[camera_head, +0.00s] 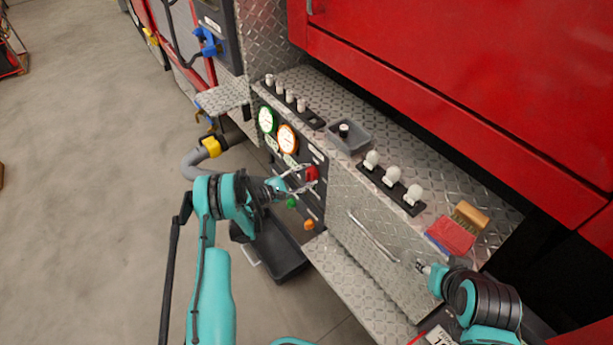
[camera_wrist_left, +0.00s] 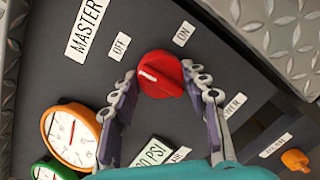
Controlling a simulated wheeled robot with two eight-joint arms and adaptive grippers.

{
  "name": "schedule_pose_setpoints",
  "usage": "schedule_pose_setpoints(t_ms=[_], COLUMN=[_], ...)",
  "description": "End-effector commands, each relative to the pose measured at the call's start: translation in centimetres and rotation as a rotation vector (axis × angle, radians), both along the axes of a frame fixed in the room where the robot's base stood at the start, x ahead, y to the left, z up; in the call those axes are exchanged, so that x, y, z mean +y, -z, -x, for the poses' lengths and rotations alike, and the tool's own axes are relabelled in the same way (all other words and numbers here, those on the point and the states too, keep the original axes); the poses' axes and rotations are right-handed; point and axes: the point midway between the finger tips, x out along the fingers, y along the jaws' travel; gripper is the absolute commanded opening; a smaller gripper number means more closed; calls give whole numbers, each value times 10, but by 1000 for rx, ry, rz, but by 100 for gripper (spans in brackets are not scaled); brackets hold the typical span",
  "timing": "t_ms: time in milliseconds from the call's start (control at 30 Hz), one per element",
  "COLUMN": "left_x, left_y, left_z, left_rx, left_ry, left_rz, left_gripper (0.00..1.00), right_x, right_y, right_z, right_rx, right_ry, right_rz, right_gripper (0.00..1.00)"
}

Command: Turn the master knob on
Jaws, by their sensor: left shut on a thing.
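The red master knob (camera_wrist_left: 163,75) sits on the dark panel below the MASTER label (camera_wrist_left: 87,27), with the OFF label (camera_wrist_left: 119,46) at its upper left and the ON label (camera_wrist_left: 184,33) at its upper right. Its white mark lies on the left part of its face, toward the OFF side. The knob also shows in the head view (camera_head: 312,173). My left gripper (camera_wrist_left: 162,88) has its fingers on either side of the knob and is shut on it. My right gripper (camera_head: 422,267) is small in the head view, away from the panel, at the lower right.
Gauges (camera_head: 267,120), a green knob (camera_head: 292,203) and an orange knob (camera_head: 309,225) share the panel. A grey tray (camera_head: 349,134), white-knobbed levers (camera_head: 392,175) and a brush (camera_head: 470,215) stand on the ledge above. A black bin (camera_head: 285,262) is below the panel.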

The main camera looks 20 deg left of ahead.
Motion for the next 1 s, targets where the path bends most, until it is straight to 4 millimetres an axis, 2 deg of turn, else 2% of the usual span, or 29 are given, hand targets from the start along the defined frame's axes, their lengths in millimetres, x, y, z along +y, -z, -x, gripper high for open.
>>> schedule_pose_setpoints(t_ms=[433, 1000], left_x=[0, -1], left_y=[-1, -2], left_z=[0, 0], left_rx=[-77, -394], left_ry=[0, 0], left_rz=[-98, -504], left_gripper=[16, 16], right_x=[0, 0], right_y=[0, 0], right_z=[0, 0], right_rx=[0, 0], right_ry=[0, 0], right_rz=[0, 0], right_gripper=[40, 40])
